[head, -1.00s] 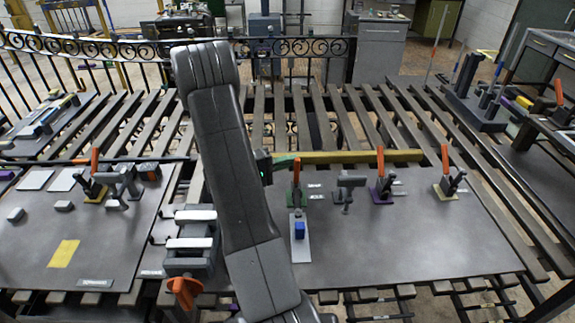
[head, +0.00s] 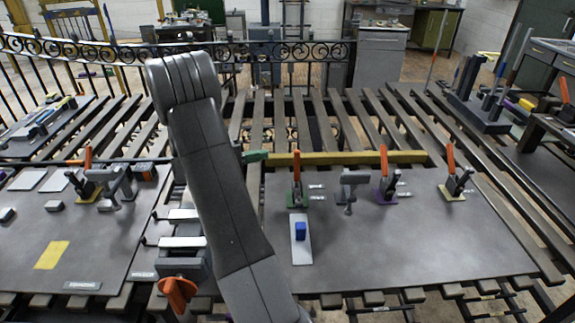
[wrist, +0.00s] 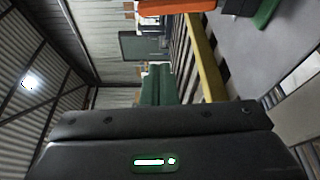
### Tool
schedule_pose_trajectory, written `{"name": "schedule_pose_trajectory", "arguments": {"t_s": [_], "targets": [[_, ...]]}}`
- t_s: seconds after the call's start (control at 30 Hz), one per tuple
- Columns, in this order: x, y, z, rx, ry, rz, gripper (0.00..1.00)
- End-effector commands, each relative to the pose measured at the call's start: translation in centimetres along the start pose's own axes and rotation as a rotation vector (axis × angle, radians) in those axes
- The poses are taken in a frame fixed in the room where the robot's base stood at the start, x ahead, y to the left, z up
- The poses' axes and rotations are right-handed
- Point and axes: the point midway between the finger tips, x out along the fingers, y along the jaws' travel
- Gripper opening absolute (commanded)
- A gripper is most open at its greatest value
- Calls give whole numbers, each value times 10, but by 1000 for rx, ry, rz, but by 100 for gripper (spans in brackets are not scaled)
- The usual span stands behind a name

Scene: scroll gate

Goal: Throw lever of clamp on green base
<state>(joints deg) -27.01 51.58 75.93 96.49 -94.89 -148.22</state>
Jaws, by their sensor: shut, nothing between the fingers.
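The clamp on the green base (head: 294,202) stands on the dark right-hand board, and its orange lever (head: 297,165) points upright. In the wrist view the orange lever (wrist: 176,6) shows at the top edge and part of the green base (wrist: 267,13) at the upper right. My gripper (wrist: 157,84) has green fingers, shut and empty, left of and apart from the lever in that view. In the head view only the green fingertips (head: 257,156) show, left of the lever; my arm hides the rest.
A yellow bar (head: 345,159) runs behind the clamp. A white plate with a blue block (head: 300,230) lies in front of it. To the right stand a grey clamp (head: 350,190), a purple-based clamp (head: 385,193) and a yellow-based clamp (head: 453,192).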

Motion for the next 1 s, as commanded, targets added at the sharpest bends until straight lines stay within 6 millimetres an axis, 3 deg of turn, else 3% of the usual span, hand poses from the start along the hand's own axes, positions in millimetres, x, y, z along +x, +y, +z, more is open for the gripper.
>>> {"name": "schedule_pose_trajectory", "arguments": {"t_s": [0.1, 0.27, 0.63, 0.8, 1.0], "targets": [[-5, -10, -7, -14, 0, -5, 0], [14, -8, -6, -16, -4, -6, 0], [93, -8, -5, -15, -4, -6, 0], [84, -7, 17, -16, 2, -5, 0], [79, -8, 30, -16, 0, -5, 0]]}}
